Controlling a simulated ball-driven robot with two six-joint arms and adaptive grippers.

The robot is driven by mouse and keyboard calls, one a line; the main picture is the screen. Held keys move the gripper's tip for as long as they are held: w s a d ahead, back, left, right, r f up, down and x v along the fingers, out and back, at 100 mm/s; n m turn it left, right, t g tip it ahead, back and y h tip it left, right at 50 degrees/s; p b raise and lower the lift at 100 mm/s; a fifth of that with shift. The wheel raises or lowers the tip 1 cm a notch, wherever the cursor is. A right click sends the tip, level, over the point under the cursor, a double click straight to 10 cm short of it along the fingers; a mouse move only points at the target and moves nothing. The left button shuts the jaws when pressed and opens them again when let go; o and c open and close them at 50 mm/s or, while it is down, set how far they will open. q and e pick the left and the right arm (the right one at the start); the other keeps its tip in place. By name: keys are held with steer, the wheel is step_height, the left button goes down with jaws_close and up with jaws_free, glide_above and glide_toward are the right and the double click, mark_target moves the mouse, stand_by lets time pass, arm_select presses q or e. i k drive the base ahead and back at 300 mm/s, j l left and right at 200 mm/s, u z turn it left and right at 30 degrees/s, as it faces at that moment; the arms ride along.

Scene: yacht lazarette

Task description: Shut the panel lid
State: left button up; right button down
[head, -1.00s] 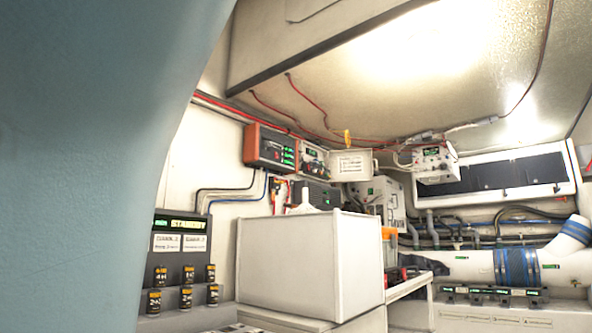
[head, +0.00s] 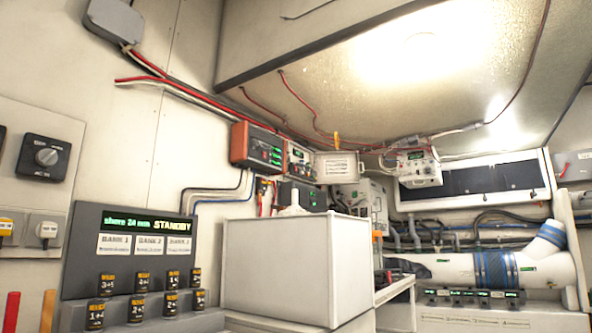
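A small panel box (head: 301,162) with dials and a display is mounted on the back wall, right of an orange-framed unit. A pale lid (head: 337,165) with a printed label stands open at its right side, swung outward. I take this to be the panel lid; its hinge is too small to make out. Neither of my grippers is in view.
A large white box (head: 285,265) stands in front, below the panel. A grey battery display (head: 135,245) with several black cylinders is at the left. A rotary switch (head: 45,155) is on the left wall. Pipes and a blue-banded duct (head: 495,268) fill the right.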

mark_target(337, 168)
steer(key=i+l+z, duration=0.35)
steer(key=i, duration=0.25)
steer(key=i+l+z, duration=0.25)
steer(key=i+z, duration=0.15)
steer(key=i, duration=0.25)
steer(key=i+z, duration=0.35)
steer(key=i, duration=0.35)
steer(key=i+u, duration=0.1)
steer(key=i, duration=0.55)
steer(key=i+l+u, duration=0.1)
steer(key=i, duration=0.5)
